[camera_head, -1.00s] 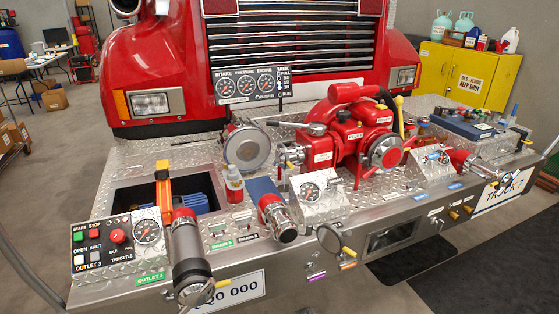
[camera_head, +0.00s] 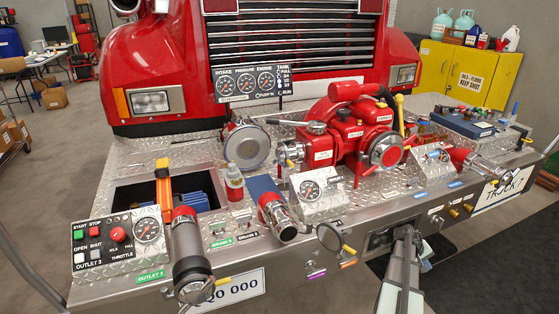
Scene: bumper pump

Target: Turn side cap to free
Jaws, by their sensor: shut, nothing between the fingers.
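The red pump (camera_head: 345,138) sits on the bumper deck. A silver side fitting (camera_head: 290,153) sticks out at the pump's left, and a red fitting with a metal end (camera_head: 470,162) lies near the right end of the bumper. I cannot tell which of these is the side cap or how it is turned. My gripper (camera_head: 406,233) is shut and empty, low in front of the bumper face, apart from the pump and its fittings. It partly hides the recessed opening in the bumper.
A gauge panel (camera_head: 320,186) stands in front of the pump. Two outlet pipes (camera_head: 190,250) and (camera_head: 276,214) stick out at the left. A small round handle (camera_head: 330,238) juts from the bumper front. Open floor lies at the lower right.

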